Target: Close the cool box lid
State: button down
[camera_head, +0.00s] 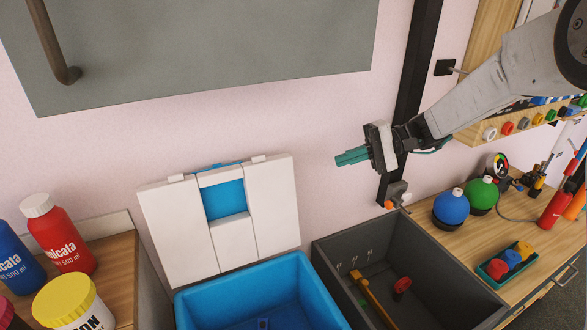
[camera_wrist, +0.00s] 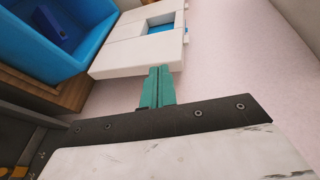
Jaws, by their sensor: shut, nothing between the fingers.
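The cool box (camera_head: 262,283) is blue inside and stands at the bottom centre in the head view. Its white lid (camera_head: 178,225) stands open and upright behind it, against the pink wall, with a blue recess in its middle. My gripper (camera_head: 340,158) has teal fingers, shut and empty. It is in the air to the right of the lid and above the boxes, apart from the lid. In the wrist view my fingers (camera_wrist: 158,72) point toward the edge of the lid (camera_wrist: 125,50). The blue cool box (camera_wrist: 45,35) shows there at the upper left, with a small dark blue thing inside.
A dark grey open crate (camera_head: 325,262) with tools stands right of the cool box. A wooden bench (camera_head: 425,222) with round bottles is further right. Bottles (camera_head: 62,235) stand on the left. A grey cabinet (camera_head: 200,50) hangs above the lid.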

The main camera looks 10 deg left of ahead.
aim_at(293, 168)
jog(key=w+a+f+y, duration=0.3)
jog(key=w+a+f, duration=0.1)
jog(key=w+f, duration=0.15)
jog(key=shift+m, duration=0.3)
jog(key=x, duration=1)
jog(key=shift+w+f, duration=0.15)
jog(key=shift+f, duration=0.1)
jog(key=shift+d, duration=0.1)
